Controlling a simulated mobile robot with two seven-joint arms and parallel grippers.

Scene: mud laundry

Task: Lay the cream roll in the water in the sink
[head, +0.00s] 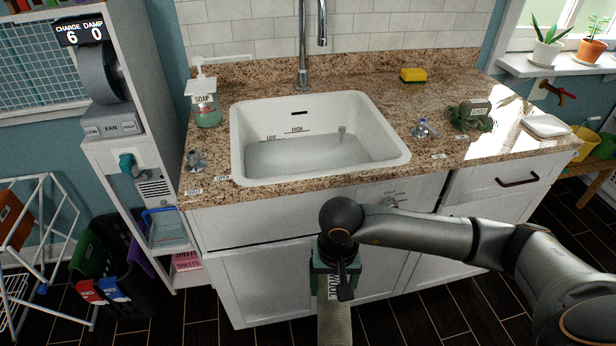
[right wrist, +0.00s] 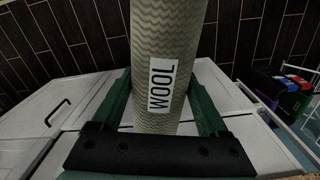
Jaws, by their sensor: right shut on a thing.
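My right gripper (head: 334,268) is shut on a cream roll (head: 334,322) with a "WOOL" label, in front of the sink cabinet and below the counter. In the right wrist view the roll (right wrist: 165,45) stands between the green fingers of the gripper (right wrist: 165,105), its label facing the camera. In the head view its lower end is cut off by the picture edge. The white sink (head: 236,150) is set in the counter beyond the gripper. Water (head: 310,156) lies in it, near the "LOW" mark. My left gripper is not in view.
A faucet (head: 304,60) stands behind the sink. A soap bottle (head: 206,105) and a tap handle (head: 196,160) are at its left. Another tap handle (head: 424,128), a green object (head: 470,115), a white dish (head: 546,126) and a yellow sponge (head: 413,75) are on the right. The counter's front edge lies between roll and sink.

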